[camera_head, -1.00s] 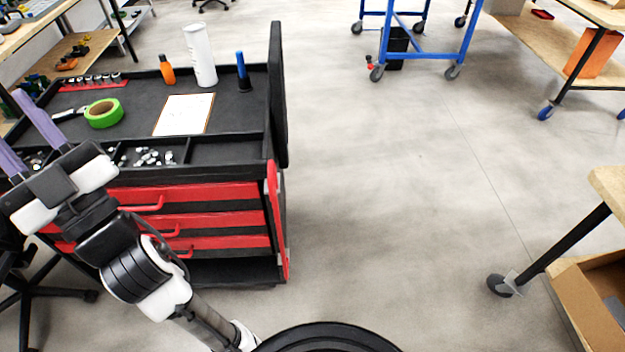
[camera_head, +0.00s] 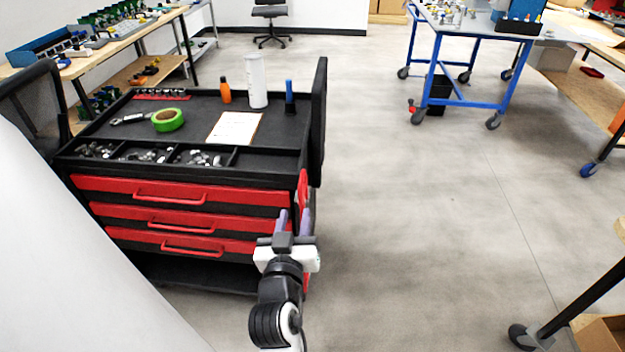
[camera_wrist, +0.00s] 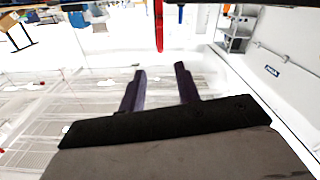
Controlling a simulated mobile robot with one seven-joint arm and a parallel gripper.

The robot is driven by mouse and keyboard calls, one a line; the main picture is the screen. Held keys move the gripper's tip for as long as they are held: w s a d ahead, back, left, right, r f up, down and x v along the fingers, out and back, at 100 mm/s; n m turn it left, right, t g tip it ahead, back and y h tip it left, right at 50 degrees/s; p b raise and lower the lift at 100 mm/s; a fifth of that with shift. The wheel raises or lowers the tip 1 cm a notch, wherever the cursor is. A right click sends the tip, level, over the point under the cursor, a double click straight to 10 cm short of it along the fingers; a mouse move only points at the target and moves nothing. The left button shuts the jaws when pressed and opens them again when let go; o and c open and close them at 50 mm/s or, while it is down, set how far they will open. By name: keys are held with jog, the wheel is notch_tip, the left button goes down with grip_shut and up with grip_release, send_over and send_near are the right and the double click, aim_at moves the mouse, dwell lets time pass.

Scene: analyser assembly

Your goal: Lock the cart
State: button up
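The black and red tool cart (camera_head: 190,198) stands at the left in the head view, with red drawer fronts. A red upright part (camera_head: 303,190) is on its front right corner. My gripper (camera_head: 294,216) is in front of that corner, with its two purple fingers pointing away from me. In the wrist view my gripper (camera_wrist: 160,85) is open, with nothing between the fingers. A narrow red upright piece (camera_wrist: 158,25) shows beyond the fingertips, in line with the gap. I cannot tell whether any finger touches the cart.
On the cart top are a white cylinder (camera_head: 256,82), an orange bottle (camera_head: 224,92), green tape (camera_head: 167,120) and a clipboard (camera_head: 234,128). A blue-framed wheeled table (camera_head: 433,70) stands behind. Floor right of the cart is clear. A table leg (camera_head: 580,300) is at lower right.

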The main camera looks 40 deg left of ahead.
aim_at(300, 186)
jog(key=p+x, duration=0.3)
jog(key=x, duration=0.8)
jog(key=shift+w+a+r, duration=0.1)
jog(key=shift+w+r, duration=0.05)
jog(key=shift+p+x, duration=0.4)
jog(key=shift+x, duration=0.35)
grip_shut()
